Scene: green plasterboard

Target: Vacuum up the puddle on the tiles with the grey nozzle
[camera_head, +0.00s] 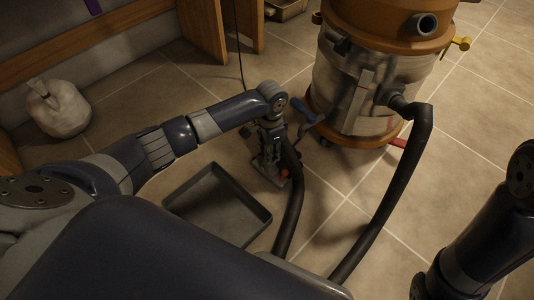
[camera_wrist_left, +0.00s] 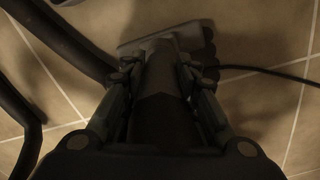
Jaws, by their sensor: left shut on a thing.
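My left gripper (camera_head: 272,150) is shut on the grey nozzle (camera_wrist_left: 165,42), low over the tiles just right of a dark tray. In the left wrist view, the gripper's fingers (camera_wrist_left: 158,78) clasp the dark tube of the nozzle from both sides, and its wide flat head points away at the floor. I cannot tell whether the head touches the tiles. A black hose (camera_head: 395,190) runs from the vacuum (camera_head: 360,85) into the foreground. No puddle stands out clearly; darker tile patches near the nozzle could be shadow. My right arm is at the right edge, its gripper out of frame.
The dark square tray (camera_head: 218,207) lies on the floor left of the nozzle. A pale tied sack (camera_head: 58,108) sits by the wall at the left. Wooden legs (camera_head: 203,30) stand at the back. Open tiles (camera_head: 490,100) lie right of the vacuum. A thin cable (camera_wrist_left: 270,74) crosses the floor.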

